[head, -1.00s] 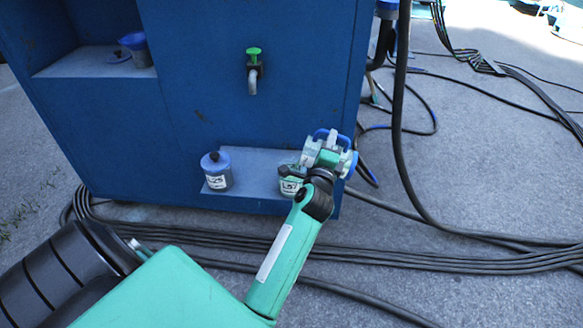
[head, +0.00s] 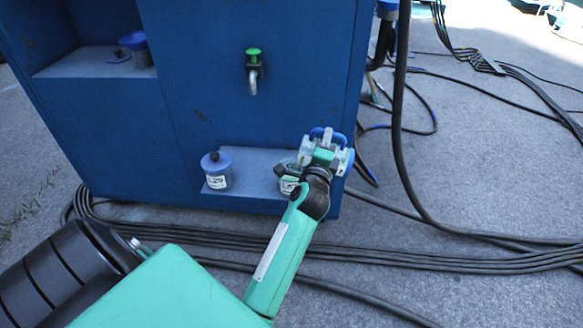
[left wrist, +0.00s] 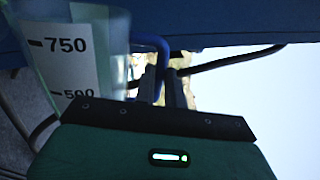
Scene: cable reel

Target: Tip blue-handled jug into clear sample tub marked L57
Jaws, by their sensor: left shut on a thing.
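In the left wrist view the jug (left wrist: 112,55) is clear, with a white scale label reading 750 and 500. My left gripper (left wrist: 166,88) is shut on the blue handle there. The clear sample tub marked L57 (head: 288,184) stands on the low ledge, partly hidden just behind and left of the gripper. The jug is above and right of it. The jug's contents and exact tilt cannot be told. My right gripper is not in view.
A green-handled tap (head: 253,70) juts from the blue cabinet (head: 200,110). A blue-topped container (head: 136,50) sits in the upper recess. Black cables (head: 420,257) cross the floor.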

